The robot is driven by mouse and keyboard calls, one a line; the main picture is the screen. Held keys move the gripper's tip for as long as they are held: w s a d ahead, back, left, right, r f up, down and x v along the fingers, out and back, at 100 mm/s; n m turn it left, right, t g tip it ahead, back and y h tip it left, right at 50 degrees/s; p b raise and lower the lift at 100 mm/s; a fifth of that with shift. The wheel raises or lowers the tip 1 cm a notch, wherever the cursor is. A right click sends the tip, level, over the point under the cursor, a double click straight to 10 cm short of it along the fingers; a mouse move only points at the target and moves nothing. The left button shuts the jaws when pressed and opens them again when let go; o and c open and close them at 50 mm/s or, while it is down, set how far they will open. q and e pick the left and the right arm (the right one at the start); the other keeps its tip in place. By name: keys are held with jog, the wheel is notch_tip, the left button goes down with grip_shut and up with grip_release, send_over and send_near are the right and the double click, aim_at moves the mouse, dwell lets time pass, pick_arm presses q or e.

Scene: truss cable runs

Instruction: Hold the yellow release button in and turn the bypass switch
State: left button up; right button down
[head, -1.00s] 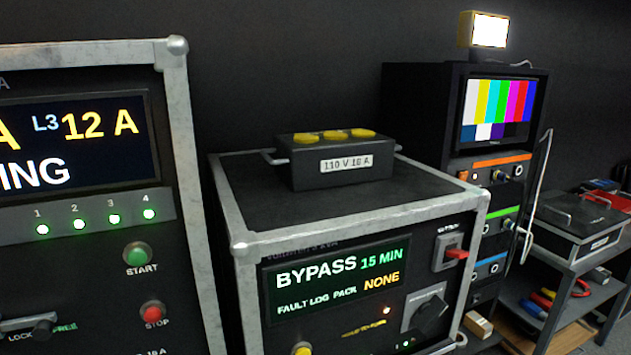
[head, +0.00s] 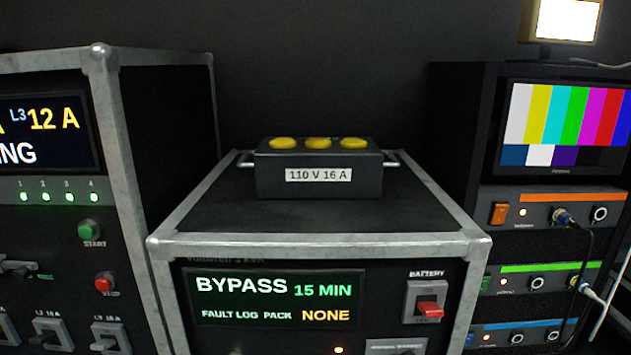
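The metal-edged case with the bypass display (head: 274,298) stands in the middle of the head view. Its screen reads BYPASS 15 MIN, FAULT LOG PACK NONE. Below the red battery switch (head: 428,309), the top of a grey switch plate (head: 397,346) shows at the bottom edge; most of it is cut off. The yellow release button is out of view below the frame. Neither of my grippers is in view.
A black box marked 110 V 16 A (head: 318,170) with yellow caps sits on the case. A taller cabinet (head: 160,130) with START and STOP buttons stands at left. A rack with a colour-bar monitor (head: 565,125) and cables stands at right.

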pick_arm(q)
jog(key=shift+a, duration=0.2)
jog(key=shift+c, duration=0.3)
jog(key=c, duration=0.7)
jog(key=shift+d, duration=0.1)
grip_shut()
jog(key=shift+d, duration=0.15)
